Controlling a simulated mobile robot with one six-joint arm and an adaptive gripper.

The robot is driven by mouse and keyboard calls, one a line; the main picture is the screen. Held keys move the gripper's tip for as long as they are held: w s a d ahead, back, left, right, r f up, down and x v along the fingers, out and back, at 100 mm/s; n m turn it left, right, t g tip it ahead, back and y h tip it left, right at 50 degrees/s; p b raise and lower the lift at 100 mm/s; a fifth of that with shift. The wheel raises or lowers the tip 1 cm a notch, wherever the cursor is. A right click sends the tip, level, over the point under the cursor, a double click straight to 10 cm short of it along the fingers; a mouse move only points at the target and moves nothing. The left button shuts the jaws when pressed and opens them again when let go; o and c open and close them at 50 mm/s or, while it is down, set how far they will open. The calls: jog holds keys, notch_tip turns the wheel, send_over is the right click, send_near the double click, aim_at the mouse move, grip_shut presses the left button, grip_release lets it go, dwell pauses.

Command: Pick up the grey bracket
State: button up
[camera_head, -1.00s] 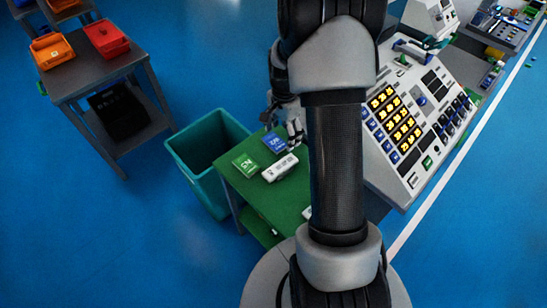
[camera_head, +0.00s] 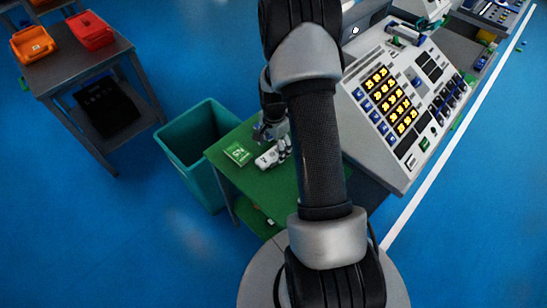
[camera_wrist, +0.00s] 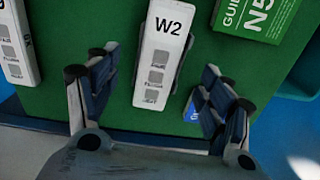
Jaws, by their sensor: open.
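In the wrist view a white W2 block (camera_wrist: 160,55) with grey squares lies on the green table top (camera_wrist: 110,25). A dark grey edge shows along its right side; I cannot tell if that is the grey bracket. No other clear grey bracket shows. My gripper (camera_wrist: 157,68) is open and empty, its fingers on either side of the W2 block's near part. Contact cannot be told. In the head view my gripper (camera_head: 280,138) is over the table, at a white block (camera_head: 268,158), partly hidden by my arm.
A blue card (camera_wrist: 192,108) is partly behind the right finger. Another white block (camera_wrist: 18,45) lies left. A teal bin (camera_head: 190,165) stands beside the table; a sloped button console (camera_head: 395,110) stands right.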

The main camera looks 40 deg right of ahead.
aim_at(274, 152)
notch_tip(274, 152, down, 4)
jog(key=shift+a+r+b, duration=0.15)
jog(key=shift+b, duration=0.3)
jog(key=shift+r, duration=0.1)
jog(key=shift+c, duration=0.5)
jog(key=c, duration=1)
jog(key=shift+c, duration=0.2)
